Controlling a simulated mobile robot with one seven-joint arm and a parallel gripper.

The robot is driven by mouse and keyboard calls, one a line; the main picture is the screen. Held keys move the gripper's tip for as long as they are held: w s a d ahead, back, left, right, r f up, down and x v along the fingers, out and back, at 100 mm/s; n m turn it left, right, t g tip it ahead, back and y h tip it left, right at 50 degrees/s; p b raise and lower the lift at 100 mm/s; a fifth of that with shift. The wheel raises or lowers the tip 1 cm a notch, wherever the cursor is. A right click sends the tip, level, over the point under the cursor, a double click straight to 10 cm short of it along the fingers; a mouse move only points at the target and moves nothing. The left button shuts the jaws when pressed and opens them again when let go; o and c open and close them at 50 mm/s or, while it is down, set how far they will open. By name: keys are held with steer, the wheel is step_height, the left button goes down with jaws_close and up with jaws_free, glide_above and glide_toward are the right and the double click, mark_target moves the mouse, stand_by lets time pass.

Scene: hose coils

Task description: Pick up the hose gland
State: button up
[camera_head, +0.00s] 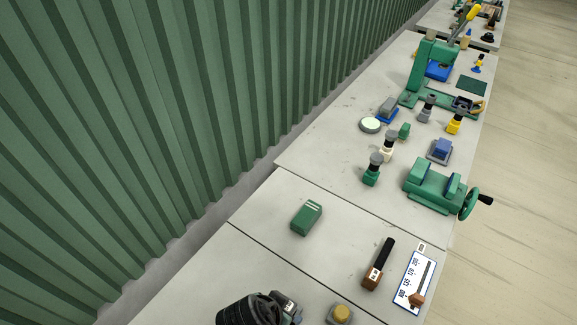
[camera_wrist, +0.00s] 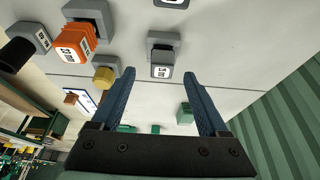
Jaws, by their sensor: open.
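In the wrist view my gripper (camera_wrist: 158,73) is open, its two blue fingers wide apart with nothing held. Beyond the fingertips, roughly centred between them, a small grey block with a white label (camera_wrist: 162,71) sits at a grey base (camera_wrist: 163,42) on the pale bench. I take this for the hose gland, but its label is too small to read and its shape does not settle it. The gap in depth between fingertips and block is hard to judge. In the head view a dark ribbed shape, probably my arm, covers much of this spot.
Left of the fingers are a yellow knob (camera_wrist: 104,75), an orange labelled block (camera_wrist: 76,42) and a black cylinder (camera_wrist: 14,56). A green box (camera_head: 306,218) stands toward the green corrugated wall (camera_head: 150,120). A brown-and-black tool (camera_head: 379,265) and white chart (camera_head: 415,280) lie right. Bench around the box is clear.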

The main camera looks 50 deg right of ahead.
mark_target(288, 305)
steer(key=shift+w+d+p+x, duration=0.15)
steer(key=shift+p+x, duration=0.25)
steer(key=shift+x, duration=0.95)
steer(key=shift+w+d+p+x, duration=0.1)
steer(key=shift+p+x, duration=0.25)
steer(key=shift+x, duration=1)
steer(key=shift+s+r, duration=0.1)
steer(key=shift+r, duration=0.05)
jaws_close()
